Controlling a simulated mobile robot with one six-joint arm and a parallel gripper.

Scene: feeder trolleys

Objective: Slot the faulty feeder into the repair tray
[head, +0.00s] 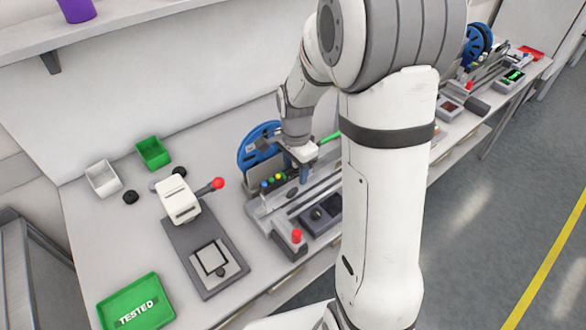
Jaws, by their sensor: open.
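A bench unit (262,213) with a blue reel (247,157) stands near the middle of the bench. It has grey rails, small coloured buttons and a red knob, and looks like a feeder on its stand. I cannot tell whether it is the faulty feeder. My gripper (303,174) is open and points down over this unit, just right of the reel. I cannot tell whether it touches anything. My arm hides the unit's right side. I cannot make out a repair tray; the only lettered tray is a green one (110,318) reading TESTED, at the bench's front left.
A grey press (181,237) with a red-tipped lever stands left of the unit. A white bin (103,187) and a green bin (153,153) sit behind it. More units with a blue reel (478,40) stand at the far right. A shelf overhangs the upper left.

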